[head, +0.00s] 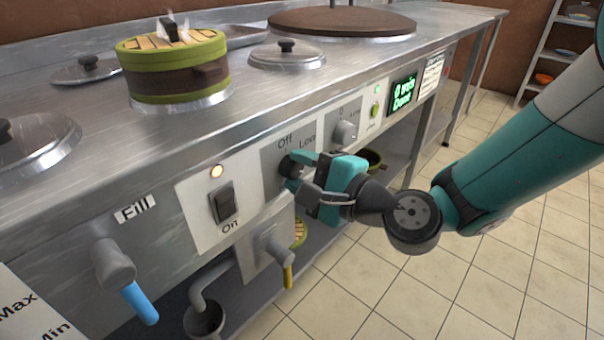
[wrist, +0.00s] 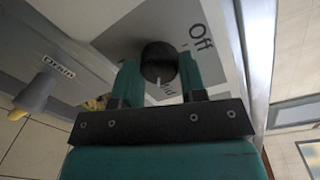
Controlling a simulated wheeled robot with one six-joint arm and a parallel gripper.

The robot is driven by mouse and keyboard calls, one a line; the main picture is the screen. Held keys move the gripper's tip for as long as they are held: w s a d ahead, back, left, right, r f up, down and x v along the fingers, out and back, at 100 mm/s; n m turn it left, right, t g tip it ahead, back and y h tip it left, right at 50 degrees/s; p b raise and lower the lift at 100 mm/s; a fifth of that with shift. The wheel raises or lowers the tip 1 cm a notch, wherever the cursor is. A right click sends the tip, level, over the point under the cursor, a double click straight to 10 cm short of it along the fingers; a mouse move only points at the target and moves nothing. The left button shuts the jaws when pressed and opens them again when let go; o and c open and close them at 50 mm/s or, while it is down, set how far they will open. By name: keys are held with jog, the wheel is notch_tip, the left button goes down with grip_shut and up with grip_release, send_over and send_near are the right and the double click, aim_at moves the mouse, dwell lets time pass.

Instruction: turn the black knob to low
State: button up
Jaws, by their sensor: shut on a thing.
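The black knob (head: 285,163) sits on a grey plate on the steel front panel, with "Off" above it and "Low" to its upper right in the head view. My gripper (head: 293,174) has its teal fingers on the knob. In the wrist view the round knob (wrist: 158,57) lies between the two fingertips (wrist: 158,72), one on each side. A short white mark shows at the knob's lower edge there, near lettering partly hidden by the fingers. "Off" reads at the upper right in that view. I cannot tell the exact setting.
A grey knob (head: 345,131) is to the right. A drain tap (head: 275,250) juts out below, and a blue-handled fill tap (head: 120,275) at lower left. Tiled floor in front is clear.

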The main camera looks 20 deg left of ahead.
jog(key=n+b, duration=0.2)
jog(key=n, duration=0.4)
jog(key=shift+s+f+b, duration=0.1)
jog(key=shift+b, duration=0.25)
jog(key=n+b, duration=0.3)
jog(key=n, duration=0.2)
jog(key=shift+n+t, duration=0.3)
jog(key=shift+t, duration=0.1)
jog(key=o, duration=0.9)
jog(key=b+v, duration=0.3)
jog(key=v, duration=0.2)
jog(key=b+v, duration=0.4)
jog(key=v, duration=0.2)
jog(key=b+v, duration=0.4)
jog(key=v, duration=0.2)
jog(key=shift+s+d+r, duration=0.15)
jog(key=shift+s+r, duration=0.05)
jog(key=shift+r, duration=0.1)
